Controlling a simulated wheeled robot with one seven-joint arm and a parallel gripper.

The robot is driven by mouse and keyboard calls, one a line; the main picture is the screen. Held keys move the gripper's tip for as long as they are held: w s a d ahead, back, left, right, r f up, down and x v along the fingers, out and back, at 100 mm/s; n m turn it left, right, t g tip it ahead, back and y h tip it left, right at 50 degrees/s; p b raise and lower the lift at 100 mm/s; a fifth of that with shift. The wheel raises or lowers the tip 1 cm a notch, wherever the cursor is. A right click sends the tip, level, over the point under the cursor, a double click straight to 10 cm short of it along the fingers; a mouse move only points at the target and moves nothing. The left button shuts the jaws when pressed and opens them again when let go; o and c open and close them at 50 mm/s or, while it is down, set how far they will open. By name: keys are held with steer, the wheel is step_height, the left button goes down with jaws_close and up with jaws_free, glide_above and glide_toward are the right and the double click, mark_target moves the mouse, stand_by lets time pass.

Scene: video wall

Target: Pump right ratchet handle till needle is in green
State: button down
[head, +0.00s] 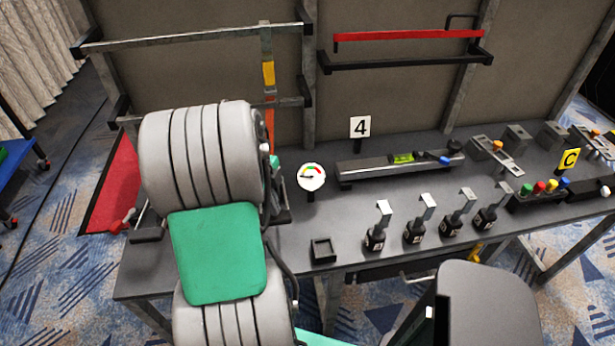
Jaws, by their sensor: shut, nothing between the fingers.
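A round white gauge (311,177) stands on the grey bench, just right of my arm. Its dial has coloured segments along the top, green among them. The dark needle points left, apparently outside the green, though the dial is small. An orange strap (268,75) runs down the back frame and goes behind my arm. No right ratchet handle can be made out; my large grey and green arm covers that part of the bench. A small red-ended lever (122,222) shows at the bench's left end. My gripper is hidden behind the arm.
A red bar (408,36) is on the back wall. Bare bench lies around the gauge.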

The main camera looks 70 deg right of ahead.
step_height(320, 180, down, 10)
steer(key=b, duration=0.8)
steer(key=shift+b, duration=0.3)
step_height(320, 180, up, 10)
steer(key=p, duration=0.6)
steer(key=shift+r, duration=0.1)
stand_by(0.5)
step_height(320, 180, down, 10)
steer(key=b, duration=0.9)
step_height(320, 180, up, 10)
steer(key=p, duration=0.6)
stand_by(0.6)
